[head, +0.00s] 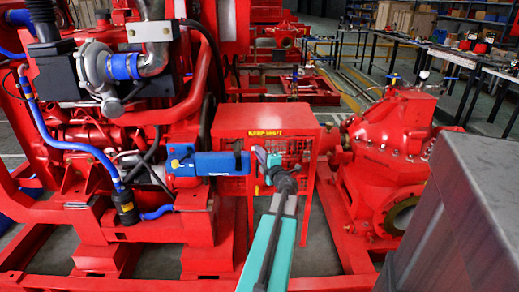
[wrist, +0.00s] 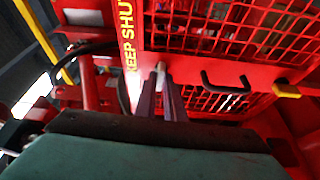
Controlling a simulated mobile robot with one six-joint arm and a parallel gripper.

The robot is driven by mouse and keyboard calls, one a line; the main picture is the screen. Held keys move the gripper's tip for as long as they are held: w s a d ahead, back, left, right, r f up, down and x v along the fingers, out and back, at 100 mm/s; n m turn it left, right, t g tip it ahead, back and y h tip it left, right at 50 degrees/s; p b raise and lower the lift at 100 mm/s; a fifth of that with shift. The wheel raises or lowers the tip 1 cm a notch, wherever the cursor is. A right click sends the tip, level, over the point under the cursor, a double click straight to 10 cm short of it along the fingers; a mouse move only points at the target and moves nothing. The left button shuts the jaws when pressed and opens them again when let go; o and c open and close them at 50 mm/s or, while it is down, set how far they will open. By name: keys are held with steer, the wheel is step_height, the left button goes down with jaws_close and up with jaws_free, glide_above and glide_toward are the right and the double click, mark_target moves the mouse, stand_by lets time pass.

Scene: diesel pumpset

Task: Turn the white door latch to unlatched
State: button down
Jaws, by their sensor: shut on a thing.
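The white door latch (wrist: 161,69) shows in the wrist view as a small pale tip on the red door (wrist: 184,62), beside the KEEP SHUT label. My gripper (wrist: 163,85) has its two dark, narrow fingers shut on the latch, and they hide most of it. In the head view my gripper (head: 271,164) is at the front of the red guard box (head: 265,120), just below its yellow KEEP SHUT label (head: 264,133). The latch cannot be made out there behind the gripper. Its exact angle is hard to tell.
A black handle (wrist: 226,84) and a yellow piece (wrist: 287,90) are right of the fingers in the wrist view. In the head view a blue box (head: 205,163) is left of my gripper, a red pump (head: 390,150) right, and a grey block (head: 465,220) near right.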

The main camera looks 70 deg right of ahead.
steer(key=shift+d+r+n+p, duration=0.1)
steer(key=shift+n+p, duration=0.2)
steer(key=shift+p, duration=0.05)
stand_by(0.3)
steer(key=c, duration=1.8)
jaws_free()
steer(key=shift+c, duration=0.2)
steer(key=shift+s, duration=0.1)
steer(key=p+v, duration=0.4)
steer(key=v, duration=0.9)
steer(key=shift+s+a+p, duration=0.2)
steer(key=shift+a+p, duration=0.15)
steer(key=shift+s, duration=0.1)
